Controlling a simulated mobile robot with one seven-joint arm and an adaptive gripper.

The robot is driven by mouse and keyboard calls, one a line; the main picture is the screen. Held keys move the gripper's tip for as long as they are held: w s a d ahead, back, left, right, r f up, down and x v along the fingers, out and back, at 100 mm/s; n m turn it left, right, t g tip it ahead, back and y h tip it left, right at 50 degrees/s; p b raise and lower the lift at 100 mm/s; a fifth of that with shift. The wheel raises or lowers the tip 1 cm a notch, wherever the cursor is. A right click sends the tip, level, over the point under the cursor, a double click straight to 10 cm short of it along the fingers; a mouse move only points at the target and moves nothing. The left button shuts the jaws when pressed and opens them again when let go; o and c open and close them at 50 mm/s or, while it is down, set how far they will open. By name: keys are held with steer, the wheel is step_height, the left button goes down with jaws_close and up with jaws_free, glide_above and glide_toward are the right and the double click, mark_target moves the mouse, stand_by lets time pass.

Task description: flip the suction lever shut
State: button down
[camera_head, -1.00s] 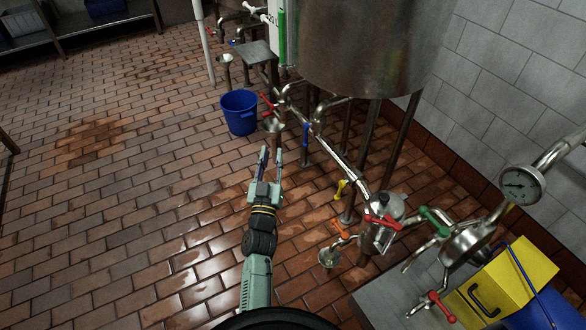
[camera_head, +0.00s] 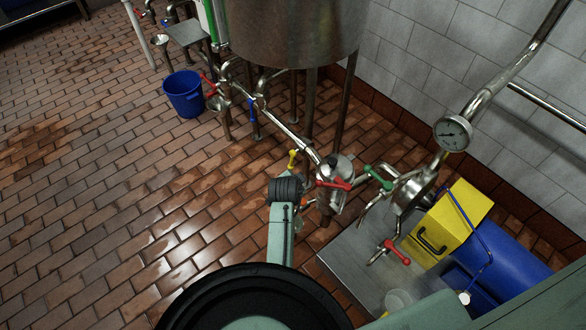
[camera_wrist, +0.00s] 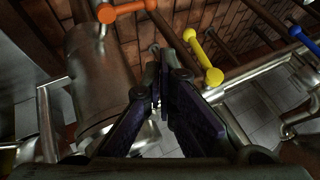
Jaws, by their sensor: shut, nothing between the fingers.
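Several coloured levers sit on the steel pipework; no label tells me which is the suction lever. In the head view I see a yellow lever (camera_head: 293,158), a red lever (camera_head: 333,184) by a steel housing (camera_head: 333,205), a green lever (camera_head: 378,178), a blue lever (camera_head: 253,108) and a lower red lever (camera_head: 397,250). In the wrist view my gripper (camera_wrist: 162,85) is shut and empty. An orange lever (camera_wrist: 125,10) is ahead to its upper left, and the yellow lever (camera_wrist: 203,58) to its upper right, both apart from the fingers.
A steel tank (camera_head: 295,30) stands on legs behind the pipe. A pressure gauge (camera_head: 453,133), yellow box (camera_head: 450,225) and blue container (camera_head: 510,265) are at right. A blue bucket (camera_head: 184,95) stands on the floor. The tiled floor at left is clear.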

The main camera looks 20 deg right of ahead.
mark_target(292, 168)
steer(key=w+d+f, duration=0.2)
steer(key=w+f, duration=0.5)
steer(key=w, duration=0.2)
steer(key=shift+w+f, duration=0.15)
stand_by(0.4)
steer(key=shift+w+t+b, duration=0.1)
steer(key=shift+t+b, duration=0.2)
steer(key=shift+b, duration=0.4)
